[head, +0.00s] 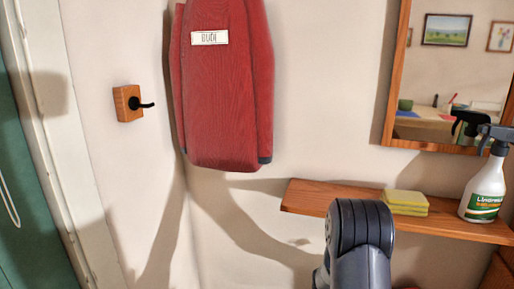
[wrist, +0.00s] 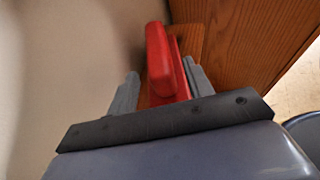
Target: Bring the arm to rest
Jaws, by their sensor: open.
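My gripper (wrist: 163,78) shows in the wrist view with its two grey fingers apart. A red object with a rounded bar (wrist: 160,55) shows between and beyond the fingers, against a brown wooden surface (wrist: 242,50). I cannot tell whether the fingers touch it. In the head view my dark grey arm (head: 357,240) rises at the bottom, in front of the shelf's edge. The gripper itself is hidden in that view.
A wooden shelf (head: 310,198) holds a yellow sponge (head: 405,201) and a spray bottle (head: 485,185). A framed mirror (head: 396,75) hangs above. A red garment (head: 225,90) hangs at the centre left, beside a black hook on a wooden block (head: 128,103). A green door (head: 20,220) is far left.

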